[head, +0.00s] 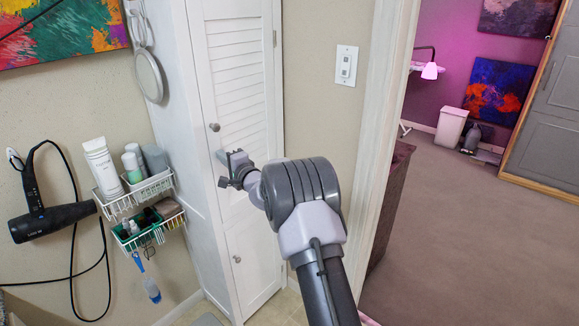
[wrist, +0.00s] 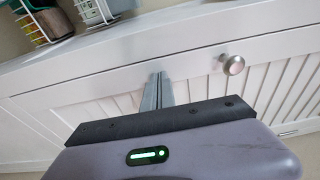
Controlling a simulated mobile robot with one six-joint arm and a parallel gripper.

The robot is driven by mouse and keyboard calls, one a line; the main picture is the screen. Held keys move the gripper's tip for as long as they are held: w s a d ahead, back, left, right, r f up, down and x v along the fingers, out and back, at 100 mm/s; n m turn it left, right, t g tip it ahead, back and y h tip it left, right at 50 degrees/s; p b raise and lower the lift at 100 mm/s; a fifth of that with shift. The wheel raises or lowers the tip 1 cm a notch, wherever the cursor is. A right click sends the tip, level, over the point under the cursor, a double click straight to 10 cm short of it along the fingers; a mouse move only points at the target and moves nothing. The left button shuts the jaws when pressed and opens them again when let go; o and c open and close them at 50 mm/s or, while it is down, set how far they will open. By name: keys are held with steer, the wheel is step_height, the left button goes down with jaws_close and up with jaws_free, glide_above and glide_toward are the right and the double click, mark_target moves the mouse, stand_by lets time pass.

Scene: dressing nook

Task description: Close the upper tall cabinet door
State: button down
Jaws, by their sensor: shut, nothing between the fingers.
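The tall cabinet (head: 211,240) is white and stands in the corner. Its upper door (head: 240,75) is louvered, with a round knob (head: 214,127) on its left side. The upper door looks flush or nearly flush with the frame; I cannot tell whether a small gap remains. My gripper (head: 226,169) is in front of the upper door's lower left part, below the knob. In the wrist view my shut, empty fingers (wrist: 159,76) point at the door near its knob-side edge, with the knob (wrist: 232,65) to their right. I cannot tell if they touch it.
The lower cabinet door (head: 252,255) looks shut. Wire baskets with bottles (head: 150,190) hang on the wall left of the cabinet, near a black hair dryer (head: 52,222). A white door frame (head: 375,130) stands to the right, with open carpeted floor (head: 460,240) beyond.

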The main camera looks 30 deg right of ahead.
steer(key=shift+a+r, duration=0.15)
steer(key=shift+r, duration=0.5)
steer(key=s+d+f+p, duration=0.1)
steer(key=s+d+p, duration=0.2)
steer(key=s, duration=1.4)
steer(key=s+a+r+n+g+y, duration=0.2)
steer(key=s+a+r+n+y, duration=0.15)
steer(key=a, duration=0.55)
steer(key=s+a+r+n+g+y, duration=0.2)
steer(key=s+a+r+g+y, duration=0.15)
steer(key=a, duration=0.45)
steer(key=s+a+r+n+g+y, duration=0.15)
steer(key=s+a+n+g, duration=0.4)
steer(key=s+a, duration=0.75)
steer(key=s+d+f+h, duration=0.1)
steer(key=s+d+h, duration=0.3)
steer(key=s, duration=0.4)
steer(key=s+d+f+n+g+h, duration=0.1)
steer(key=s+d+h, duration=0.4)
steer(key=s+d, duration=0.2)
steer(key=shift+s+f, duration=0.3)
steer(key=shift+s, duration=0.3)
